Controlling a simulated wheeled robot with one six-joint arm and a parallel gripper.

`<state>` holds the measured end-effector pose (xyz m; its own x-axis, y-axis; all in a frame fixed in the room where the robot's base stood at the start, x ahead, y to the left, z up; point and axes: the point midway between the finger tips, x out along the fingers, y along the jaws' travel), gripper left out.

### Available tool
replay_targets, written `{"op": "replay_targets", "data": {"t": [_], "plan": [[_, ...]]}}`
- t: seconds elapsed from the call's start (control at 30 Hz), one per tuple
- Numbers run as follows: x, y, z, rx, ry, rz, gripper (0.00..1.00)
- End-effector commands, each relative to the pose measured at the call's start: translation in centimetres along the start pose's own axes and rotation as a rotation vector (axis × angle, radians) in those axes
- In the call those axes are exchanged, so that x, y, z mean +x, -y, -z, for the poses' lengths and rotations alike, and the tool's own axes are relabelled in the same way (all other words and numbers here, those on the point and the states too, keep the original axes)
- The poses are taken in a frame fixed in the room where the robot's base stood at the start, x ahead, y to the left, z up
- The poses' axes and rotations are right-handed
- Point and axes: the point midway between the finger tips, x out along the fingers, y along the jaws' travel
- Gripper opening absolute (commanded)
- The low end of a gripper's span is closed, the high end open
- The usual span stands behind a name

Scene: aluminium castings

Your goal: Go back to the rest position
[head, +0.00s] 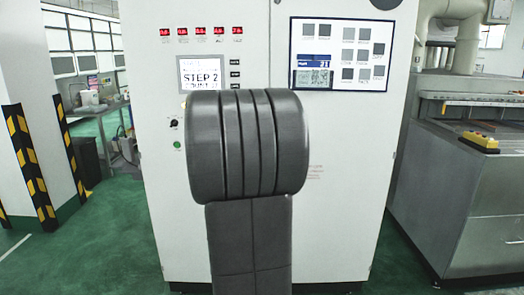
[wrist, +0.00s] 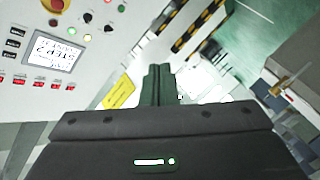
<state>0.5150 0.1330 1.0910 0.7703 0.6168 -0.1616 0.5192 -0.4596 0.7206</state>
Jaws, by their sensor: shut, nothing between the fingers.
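My gripper (wrist: 158,72) shows in the wrist view as two dark green fingers, closed side by side with nothing held. Its dark body fills the bottom of that view. In the head view my own grey arm stands upright in the middle and the gripper cannot be seen. Behind the arm is a white control cabinet (head: 350,180) with a screen (head: 203,68) reading "STEP 2". The same screen appears tilted and upside down at the left of the wrist view (wrist: 53,50). The fingers look apart from the cabinet.
Black-and-yellow striped posts (head: 20,160) stand at the left, with a bench (head: 97,108) behind them. A grey metal machine (head: 485,215) with a yellow control box (head: 478,141) stands at the right. Green floor (head: 110,245) is open at the left front.

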Motion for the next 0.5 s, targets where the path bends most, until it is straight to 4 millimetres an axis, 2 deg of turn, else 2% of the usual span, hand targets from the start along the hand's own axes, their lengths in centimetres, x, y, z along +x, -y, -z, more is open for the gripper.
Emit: {"op": "replay_targets", "data": {"t": [0.23,0.5], "plan": [[-1.9,0.0,-2.4,0.056,0.136,0.004,0.00],[-2.8,0.1,-3.6,0.087,0.202,0.007,0.00]]}}
